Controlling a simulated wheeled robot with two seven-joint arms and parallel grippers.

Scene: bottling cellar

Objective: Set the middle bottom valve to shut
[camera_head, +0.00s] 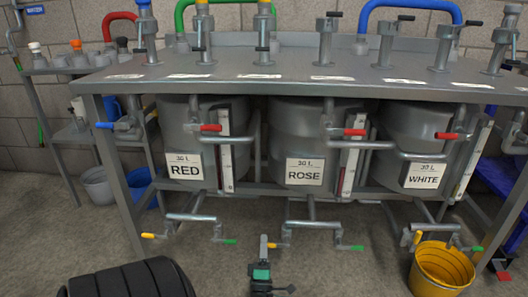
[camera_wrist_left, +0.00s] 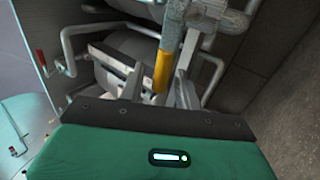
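Under the ROSE tank (camera_head: 308,140), the middle bottom pipe (camera_head: 313,224) has a valve with a yellow lever (camera_head: 284,246) at its left end and one with a green lever (camera_head: 352,248) at its right end. The yellow lever points left. My left gripper (camera_head: 264,242) is low at the front, its fingertips beside the yellow lever. In the left wrist view the yellow lever grip (camera_wrist_left: 162,70) lies between the two fingers, which stand apart with a gap beside it. Contact cannot be told. My right gripper is not in view.
RED (camera_head: 200,135) and WHITE (camera_head: 415,130) tanks flank the middle one, with similar yellow and green levers below. A yellow bucket (camera_head: 443,268) stands at the right on the floor. Red-handled taps (camera_head: 354,132) and table legs are close above and around.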

